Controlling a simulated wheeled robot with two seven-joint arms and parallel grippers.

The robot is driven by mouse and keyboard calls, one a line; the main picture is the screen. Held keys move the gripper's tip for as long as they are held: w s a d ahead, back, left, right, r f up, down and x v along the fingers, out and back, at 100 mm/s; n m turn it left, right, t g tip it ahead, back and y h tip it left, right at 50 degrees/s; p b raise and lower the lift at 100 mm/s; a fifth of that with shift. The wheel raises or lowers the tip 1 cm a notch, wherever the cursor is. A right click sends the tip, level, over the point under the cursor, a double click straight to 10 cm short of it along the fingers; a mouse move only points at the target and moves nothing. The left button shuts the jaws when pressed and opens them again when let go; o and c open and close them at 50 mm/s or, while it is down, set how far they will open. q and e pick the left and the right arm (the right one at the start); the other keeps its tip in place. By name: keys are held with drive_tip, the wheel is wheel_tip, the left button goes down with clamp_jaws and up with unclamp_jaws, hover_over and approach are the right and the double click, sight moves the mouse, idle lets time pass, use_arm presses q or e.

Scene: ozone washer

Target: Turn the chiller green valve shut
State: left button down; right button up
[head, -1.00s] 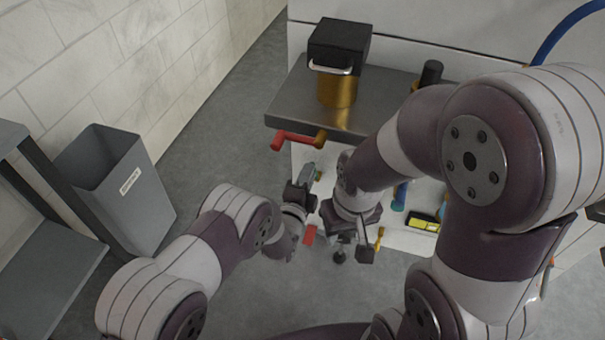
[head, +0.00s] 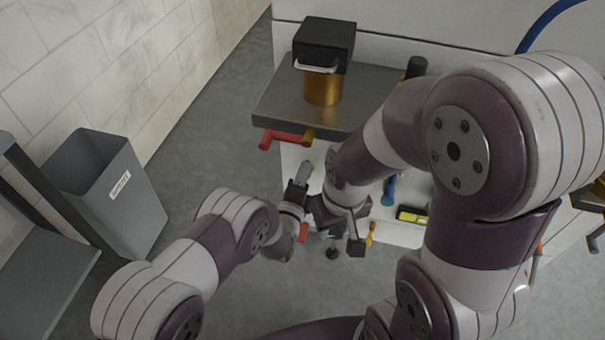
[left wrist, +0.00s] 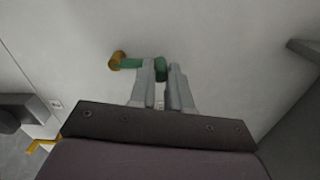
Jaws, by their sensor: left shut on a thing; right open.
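The green valve (left wrist: 131,63) shows in the left wrist view as a green handle on a brass stem (left wrist: 116,61) against a pale panel. The stem is at the left and the handle's rounded end (left wrist: 161,69) is between my fingers. My left gripper (left wrist: 162,70) is shut on that end. In the head view my left gripper (head: 304,170) is at the pale panel below the grey shelf, and the green valve is hidden there. My right gripper (head: 345,250) is open and empty, lower and to the right, close to my left wrist.
A red handle (head: 284,137) sticks out under the grey shelf (head: 285,105), which carries a black and gold device (head: 323,65). A yellow handle (head: 371,233), a blue part (head: 390,188) and a yellow-framed display (head: 411,215) are right. A grey bin (head: 115,195) stands left.

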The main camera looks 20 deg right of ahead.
use_arm(q)
drive_tip(key=c, duration=1.1)
unclamp_jaws()
drive_tip(key=p+v, duration=0.4)
drive_tip(key=v, duration=0.8)
drive_tip(key=shift+s+a+p, duration=0.2)
drive_tip(key=shift+s+p, duration=0.1)
